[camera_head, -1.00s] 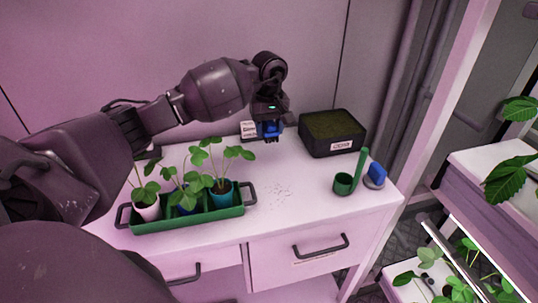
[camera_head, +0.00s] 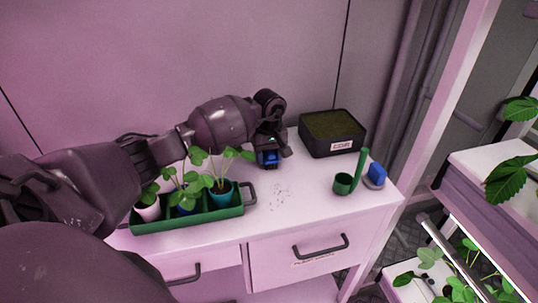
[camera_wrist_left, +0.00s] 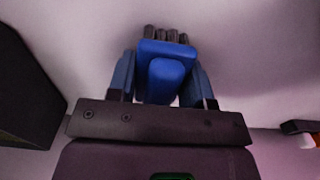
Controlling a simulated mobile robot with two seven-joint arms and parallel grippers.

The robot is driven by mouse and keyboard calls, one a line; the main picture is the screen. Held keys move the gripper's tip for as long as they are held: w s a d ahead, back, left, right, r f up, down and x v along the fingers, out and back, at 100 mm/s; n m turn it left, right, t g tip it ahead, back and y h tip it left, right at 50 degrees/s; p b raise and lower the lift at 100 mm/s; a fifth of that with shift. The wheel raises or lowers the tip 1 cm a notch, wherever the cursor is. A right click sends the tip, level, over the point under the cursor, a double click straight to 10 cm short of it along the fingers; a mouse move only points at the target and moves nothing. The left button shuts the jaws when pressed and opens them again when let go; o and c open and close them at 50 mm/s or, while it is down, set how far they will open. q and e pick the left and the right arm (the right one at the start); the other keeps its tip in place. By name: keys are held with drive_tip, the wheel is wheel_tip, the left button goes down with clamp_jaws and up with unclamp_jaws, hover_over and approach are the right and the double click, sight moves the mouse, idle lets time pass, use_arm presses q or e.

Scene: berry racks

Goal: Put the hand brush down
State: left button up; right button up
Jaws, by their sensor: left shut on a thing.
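My left gripper (camera_head: 270,163) is shut on the blue hand brush (camera_head: 268,155), low over the white bench top, right of the plant tray. In the left wrist view the brush (camera_wrist_left: 164,72) sits between the two fingers of the gripper (camera_wrist_left: 163,85), with its dark bristle tufts at the far end. I cannot tell whether the bristles touch the bench. My right gripper is not in view.
A green tray (camera_head: 190,220) with several potted seedlings stands at left. A black soil box (camera_head: 331,148) is at the back right. A green scoop (camera_head: 343,184) and a blue-topped item (camera_head: 376,176) are near the right edge. Dark crumbs (camera_head: 281,196) lie at the middle.

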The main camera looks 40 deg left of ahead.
use_arm(q)
drive_tip(key=shift+f, duration=0.15)
drive_tip(key=o, duration=0.8)
drive_tip(key=shift+o, duration=0.2)
drive_tip(key=shift+r, duration=6.15)
